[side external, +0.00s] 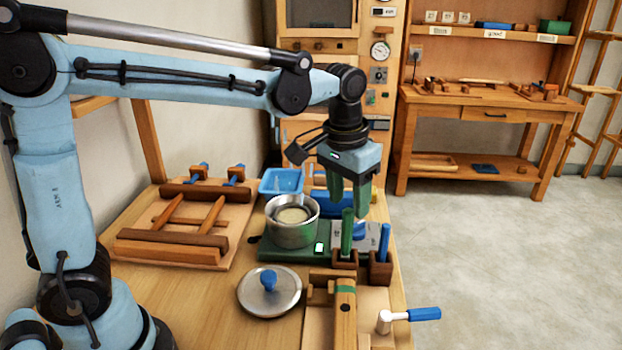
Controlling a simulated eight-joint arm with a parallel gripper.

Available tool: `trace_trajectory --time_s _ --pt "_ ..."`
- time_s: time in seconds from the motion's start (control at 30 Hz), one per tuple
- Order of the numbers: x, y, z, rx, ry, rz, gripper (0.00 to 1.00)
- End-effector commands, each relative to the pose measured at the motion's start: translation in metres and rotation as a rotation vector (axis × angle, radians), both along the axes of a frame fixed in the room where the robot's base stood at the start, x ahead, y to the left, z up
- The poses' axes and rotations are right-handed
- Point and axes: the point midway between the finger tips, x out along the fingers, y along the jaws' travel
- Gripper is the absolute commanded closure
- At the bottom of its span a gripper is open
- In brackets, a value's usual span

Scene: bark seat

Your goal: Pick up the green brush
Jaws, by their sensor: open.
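The green brush (347,230) appears to be the upright green handle in a small dark wooden holder (345,258); its lower end is hidden in the holder. A similar blue handle (384,243) stands in another holder just to its right. My gripper (349,200) has green fingers pointing down, open and empty. In this view its fingertips are just above the top of the green handle. I cannot tell how far apart they are in depth.
A metal pot (292,235) stands left of the brush on a green base. A lid with a blue knob (269,291) lies in front of it. A wooden clamp (345,310) and a blue-handled crank (423,314) are near the front. A blue tray (282,181) is behind.

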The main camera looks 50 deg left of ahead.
Motion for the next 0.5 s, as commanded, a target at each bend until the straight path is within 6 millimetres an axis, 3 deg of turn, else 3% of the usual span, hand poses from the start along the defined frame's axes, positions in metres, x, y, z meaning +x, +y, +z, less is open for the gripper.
trace_trajectory --time_s 0.17,0.5 --pt "0.001 0.000 -0.008 0.000 0.000 0.000 0.48" --pt "0.004 -0.001 -0.048 0.000 -0.001 0.000 0.48"
